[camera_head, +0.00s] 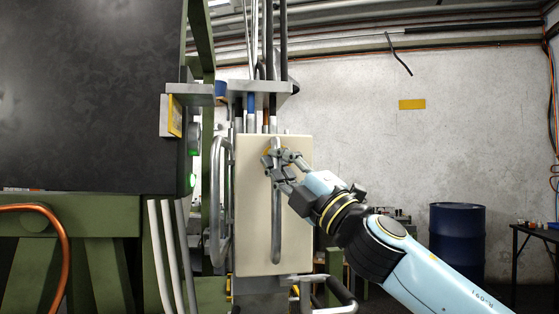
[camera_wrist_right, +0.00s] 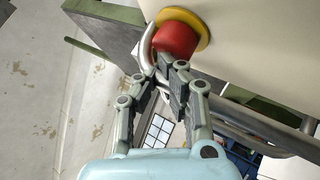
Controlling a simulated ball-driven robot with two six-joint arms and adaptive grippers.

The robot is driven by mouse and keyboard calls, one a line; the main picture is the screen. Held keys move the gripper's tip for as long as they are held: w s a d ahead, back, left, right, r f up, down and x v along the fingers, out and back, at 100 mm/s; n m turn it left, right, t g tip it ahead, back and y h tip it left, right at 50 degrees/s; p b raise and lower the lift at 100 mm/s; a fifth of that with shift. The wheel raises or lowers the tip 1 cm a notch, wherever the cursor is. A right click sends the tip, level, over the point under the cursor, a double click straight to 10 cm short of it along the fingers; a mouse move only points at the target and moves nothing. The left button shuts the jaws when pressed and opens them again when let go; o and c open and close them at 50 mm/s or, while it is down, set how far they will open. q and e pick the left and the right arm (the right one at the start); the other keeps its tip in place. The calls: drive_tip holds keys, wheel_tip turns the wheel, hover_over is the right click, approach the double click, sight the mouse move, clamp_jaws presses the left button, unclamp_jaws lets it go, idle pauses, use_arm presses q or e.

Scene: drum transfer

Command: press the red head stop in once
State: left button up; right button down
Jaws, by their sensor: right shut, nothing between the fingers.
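The red head stop (camera_wrist_right: 177,40) is a round red button on a yellow collar (camera_wrist_right: 204,29), on the face of the cream box (camera_head: 251,205). In the head view my gripper hides the red; only a little yellow shows beside it. My right gripper (camera_head: 273,161) is shut and empty, in front of the upper part of the box. In the right wrist view its fingertips (camera_wrist_right: 163,66) are just below the red head, very close to it. I cannot tell whether they touch it. My left gripper is not in view.
A grey metal bar (camera_head: 277,230) runs down the box front beneath my gripper. A bent grey pipe handle (camera_head: 216,200) stands on the box's left. A large dark panel (camera_head: 80,90) is at left. A blue drum (camera_head: 457,240) stands back right.

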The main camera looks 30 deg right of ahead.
drive_tip(key=shift+w+d, duration=0.2)
drive_tip(key=shift+w, duration=0.2)
idle(0.5)
drive_tip(key=shift+s+f+b, duration=0.2)
drive_tip(key=shift+b, duration=0.1)
drive_tip(key=shift+s, duration=0.1)
drive_tip(key=shift+s+a, duration=0.45)
drive_tip(key=shift+s, duration=0.45)
drive_tip(key=shift+s+a, duration=0.4)
drive_tip(key=shift+s, duration=0.5)
drive_tip(key=shift+s+a, duration=0.45)
drive_tip(key=shift+s, duration=0.45)
